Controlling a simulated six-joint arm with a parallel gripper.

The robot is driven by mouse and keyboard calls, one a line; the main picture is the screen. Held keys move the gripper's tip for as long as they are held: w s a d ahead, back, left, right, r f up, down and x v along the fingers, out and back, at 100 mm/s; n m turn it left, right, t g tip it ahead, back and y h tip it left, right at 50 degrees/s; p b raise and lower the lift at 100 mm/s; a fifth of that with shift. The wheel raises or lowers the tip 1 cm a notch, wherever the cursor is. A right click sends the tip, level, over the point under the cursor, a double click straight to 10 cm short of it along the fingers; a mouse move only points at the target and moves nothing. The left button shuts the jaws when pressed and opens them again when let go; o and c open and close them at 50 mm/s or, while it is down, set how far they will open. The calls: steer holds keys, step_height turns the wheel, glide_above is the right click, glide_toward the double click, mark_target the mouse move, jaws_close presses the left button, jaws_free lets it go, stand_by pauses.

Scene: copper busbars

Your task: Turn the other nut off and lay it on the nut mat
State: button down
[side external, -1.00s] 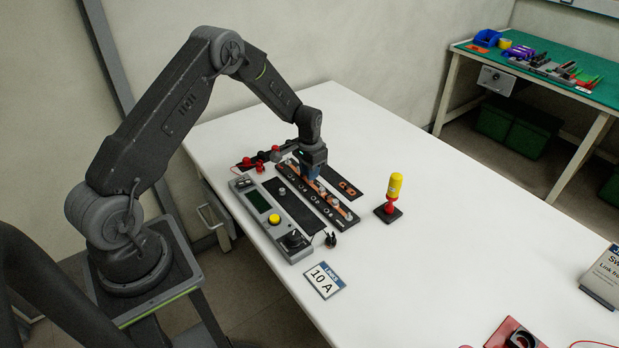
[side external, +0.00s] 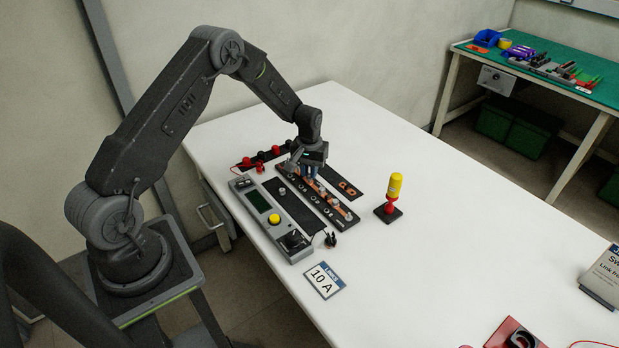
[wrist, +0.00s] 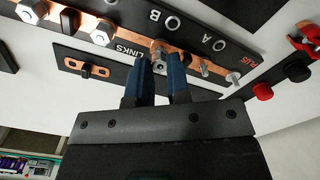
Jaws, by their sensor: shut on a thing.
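My gripper (wrist: 158,64) is shut on a silver hex nut (wrist: 158,55) at the copper busbar (wrist: 127,39). In the side view, my gripper (side external: 308,174) points down at the far half of the busbar board (side external: 324,203); its fingers partly hide the bar there. The nut looks still at its stud; I cannot tell how far it is up the thread. A black mat (side external: 297,209) lies between the board and the grey meter unit, with a small grey nut (side external: 282,191) near its far end. This mat appears to be the nut mat.
A meter unit (side external: 268,216) stands left. Red and black clamps (side external: 262,160) lie behind it. A yellow-and-red tool (side external: 395,187) stands on the right. Beyond it the table is clear.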

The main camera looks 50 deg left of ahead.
steer(key=shift+r, duration=0.65)
stand_by(0.5)
steer(key=shift+r, duration=1.95)
steer(key=shift+s+a+r, duration=0.1)
steer(key=shift+s, duration=0.2)
steer(key=s+a+r+m, duration=0.1)
steer(key=s+r, duration=0.2)
steer(key=s, duration=1.1)
glide_above(302, 214)
step_height(302, 214, down, 7)
steer(key=shift+f, duration=2)
